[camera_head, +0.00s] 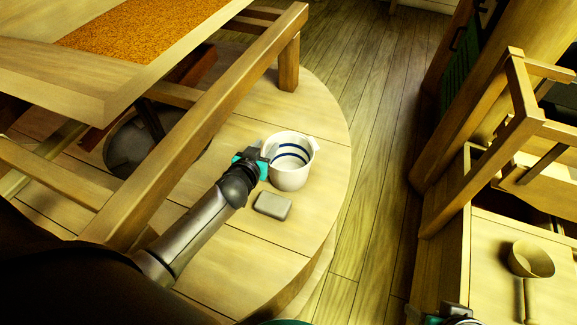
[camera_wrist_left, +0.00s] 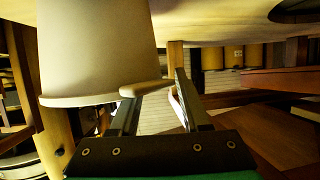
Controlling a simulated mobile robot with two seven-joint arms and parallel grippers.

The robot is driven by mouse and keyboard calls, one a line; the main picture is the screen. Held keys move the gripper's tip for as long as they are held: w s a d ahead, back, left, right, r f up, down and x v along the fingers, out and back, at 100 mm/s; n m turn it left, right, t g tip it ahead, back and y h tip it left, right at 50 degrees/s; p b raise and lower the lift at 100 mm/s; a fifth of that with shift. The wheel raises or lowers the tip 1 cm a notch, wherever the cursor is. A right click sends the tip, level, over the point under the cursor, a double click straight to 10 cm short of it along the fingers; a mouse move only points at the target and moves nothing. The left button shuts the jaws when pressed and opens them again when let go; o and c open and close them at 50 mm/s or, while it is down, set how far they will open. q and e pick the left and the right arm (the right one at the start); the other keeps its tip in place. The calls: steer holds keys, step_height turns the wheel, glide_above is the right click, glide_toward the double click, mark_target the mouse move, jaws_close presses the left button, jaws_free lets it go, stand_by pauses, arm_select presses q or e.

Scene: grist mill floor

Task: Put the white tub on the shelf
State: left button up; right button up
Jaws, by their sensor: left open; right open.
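The white tub (camera_head: 290,176) stands upright on the round wooden platform, with blue bands inside and a small lug at its rim. My left gripper (camera_head: 266,155) is open at the tub's left rim. In the left wrist view the tub (camera_wrist_left: 95,50) appears inverted, and its rim lug (camera_wrist_left: 150,88) reaches between the open fingers (camera_wrist_left: 155,92); I cannot tell whether they touch it. My right gripper (camera_head: 447,314) is open at the bottom edge, only partly in view. I cannot tell which surface is the shelf.
A grey block (camera_head: 272,205) lies on the platform (camera_head: 325,115) close to the tub. A wooden beam (camera_head: 200,125) and a grain-filled tray (camera_head: 140,30) rise at the left. At right are a wooden frame (camera_head: 520,110) and a scoop (camera_head: 531,259) on a surface. Floor (camera_head: 380,150) between is clear.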

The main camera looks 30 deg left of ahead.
arm_select(q)
steer(key=shift+c, duration=0.4)
jaws_close()
steer(key=shift+s+f, duration=0.15)
steer(key=shift+f, duration=0.05)
stand_by(0.8)
